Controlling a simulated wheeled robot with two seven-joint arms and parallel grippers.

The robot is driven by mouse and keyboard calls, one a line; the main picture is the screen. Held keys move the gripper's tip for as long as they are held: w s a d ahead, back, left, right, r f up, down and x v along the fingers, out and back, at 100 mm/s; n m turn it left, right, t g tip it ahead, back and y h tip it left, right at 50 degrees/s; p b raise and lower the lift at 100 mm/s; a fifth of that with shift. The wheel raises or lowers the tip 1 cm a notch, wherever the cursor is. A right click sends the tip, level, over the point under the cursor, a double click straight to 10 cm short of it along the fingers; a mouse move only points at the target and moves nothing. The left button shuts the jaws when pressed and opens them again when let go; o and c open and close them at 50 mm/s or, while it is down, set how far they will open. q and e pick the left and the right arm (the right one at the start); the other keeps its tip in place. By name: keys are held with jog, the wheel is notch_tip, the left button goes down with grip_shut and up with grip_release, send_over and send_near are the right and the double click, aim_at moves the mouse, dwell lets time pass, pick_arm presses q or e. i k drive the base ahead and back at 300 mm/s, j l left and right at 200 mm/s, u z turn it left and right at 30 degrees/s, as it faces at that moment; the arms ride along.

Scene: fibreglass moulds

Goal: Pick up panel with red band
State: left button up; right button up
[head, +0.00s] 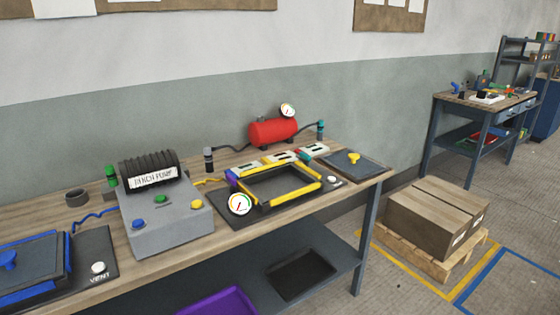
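Three small pale panels with dark centres lie in a row behind the yellow-edged mould: a left one (247,169), a middle one (279,158) and a right one (315,150). A purple end shows by the left panel, and small red and teal patches show around the middle and right ones. They are too small to tell for sure which carries a red band. Neither of my grippers is in view.
The yellow-edged mould (318,183) with a gauge (239,204) stands in front of the panels. A grey bench pump (168,220), a blue-edged mould (67,262), a red tank (272,132) and a dark lid with a yellow knob (367,171) share the bench. A boxed pallet (430,258) stands right.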

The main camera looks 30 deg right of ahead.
aim_at(316, 149)
jog(key=z, duration=1.3)
jog(key=i+l+z, duration=0.1)
jog(key=i+l, duration=0.2)
jog(key=l, duration=0.25)
jog(key=i+l, duration=0.3)
jog(key=l, duration=0.2)
jog(key=i+l+z, duration=0.15)
jog(key=i+l, duration=0.15)
jog(key=l, duration=0.25)
jog(key=i+l, duration=0.3)
jog(key=l, duration=0.2)
jog(key=z, duration=0.05)
